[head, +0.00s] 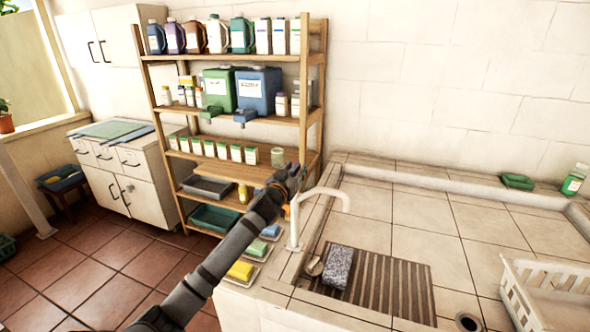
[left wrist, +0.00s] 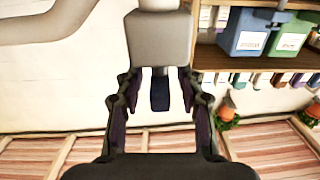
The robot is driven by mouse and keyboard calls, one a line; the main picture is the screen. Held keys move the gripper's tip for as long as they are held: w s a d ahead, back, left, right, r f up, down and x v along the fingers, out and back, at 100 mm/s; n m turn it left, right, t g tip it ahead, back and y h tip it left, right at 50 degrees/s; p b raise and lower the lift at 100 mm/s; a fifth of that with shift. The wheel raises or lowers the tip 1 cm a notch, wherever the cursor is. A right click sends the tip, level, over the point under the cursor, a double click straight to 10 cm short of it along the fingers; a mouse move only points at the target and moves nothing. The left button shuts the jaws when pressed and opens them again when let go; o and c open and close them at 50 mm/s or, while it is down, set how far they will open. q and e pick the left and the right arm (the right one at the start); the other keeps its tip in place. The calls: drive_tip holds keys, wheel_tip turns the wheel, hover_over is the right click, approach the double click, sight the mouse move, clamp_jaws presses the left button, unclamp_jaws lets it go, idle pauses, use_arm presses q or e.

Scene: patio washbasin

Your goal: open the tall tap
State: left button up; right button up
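The tall white tap (head: 295,222) stands at the left edge of the tiled washbasin counter, its spout (head: 335,194) curving to the right. In the left wrist view the tap's pale block-like head (left wrist: 160,38) is straight ahead, with a dark blue lever-like piece (left wrist: 160,92) below it. My left gripper (head: 291,176) is at the tap's upper left in the head view, hiding part of its top. In the left wrist view its fingers (left wrist: 160,88) are apart, one on each side of the blue piece, with gaps visible. My right gripper is not in view.
A wooden shelf (head: 222,57) with bottles and jugs stands behind the left gripper. A speckled sponge block (head: 338,267) lies on the slatted drain rack (head: 400,287) near the tap. A white basket (head: 550,290) is at the right. The counter's middle is clear.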

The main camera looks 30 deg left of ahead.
use_arm(q)
clamp_jaws()
